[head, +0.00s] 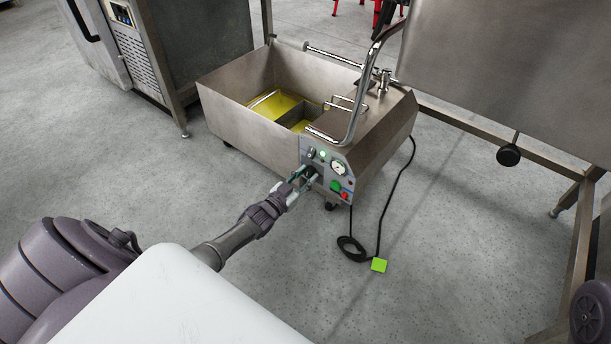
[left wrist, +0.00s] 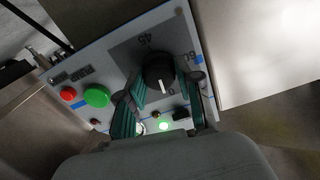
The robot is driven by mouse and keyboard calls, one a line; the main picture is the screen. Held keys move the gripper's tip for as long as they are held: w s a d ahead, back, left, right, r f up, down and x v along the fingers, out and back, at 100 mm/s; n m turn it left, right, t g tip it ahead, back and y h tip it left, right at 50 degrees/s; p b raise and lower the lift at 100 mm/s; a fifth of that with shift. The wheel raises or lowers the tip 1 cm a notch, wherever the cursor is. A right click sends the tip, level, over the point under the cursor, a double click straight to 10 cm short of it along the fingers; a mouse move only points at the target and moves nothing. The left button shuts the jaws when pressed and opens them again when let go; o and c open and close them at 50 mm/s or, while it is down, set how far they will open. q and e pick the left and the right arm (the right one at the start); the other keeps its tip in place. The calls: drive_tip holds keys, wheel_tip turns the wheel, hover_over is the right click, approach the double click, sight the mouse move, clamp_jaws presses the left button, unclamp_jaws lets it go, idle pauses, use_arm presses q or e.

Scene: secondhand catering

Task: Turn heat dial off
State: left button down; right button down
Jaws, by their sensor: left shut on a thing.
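The heat dial (left wrist: 157,68) is a black round knob with a white pointer line on a panel printed with numbers. In the left wrist view the pointer faces the bottom of the picture, close to a 0 mark; the exact setting is hard to read. My left gripper (left wrist: 164,98) has its teal-padded fingers on either side of the knob, shut on it. In the head view my left gripper (head: 301,177) reaches the lower left of the control panel (head: 325,183) and partly hides the dial. My right gripper is not in view.
The panel is on a steel fryer-like cart (head: 235,115) with yellow liquid inside. A green button (left wrist: 96,96), a red button (left wrist: 68,94) and a lit green lamp (left wrist: 163,126) are nearby. A black cable (head: 379,225) lies on the floor at right. A steel table stands right.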

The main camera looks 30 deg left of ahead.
use_arm(q)
drive_tip(key=shift+w+r+n, duration=0.2)
drive_tip(key=shift+w+n, duration=0.05)
drive_tip(key=shift+n, duration=0.65)
drive_tip(key=c, duration=1.1)
unclamp_jaws()
drive_tip(key=o, duration=0.3)
drive_tip(key=shift+w+d+f, duration=0.1)
drive_tip(key=shift+w+f, duration=0.05)
drive_tip(key=shift+o, duration=0.2)
drive_tip(key=shift+s+f, duration=0.1)
drive_tip(key=shift+s, duration=0.4)
drive_tip(key=s+a, duration=0.1)
drive_tip(key=s, duration=1)
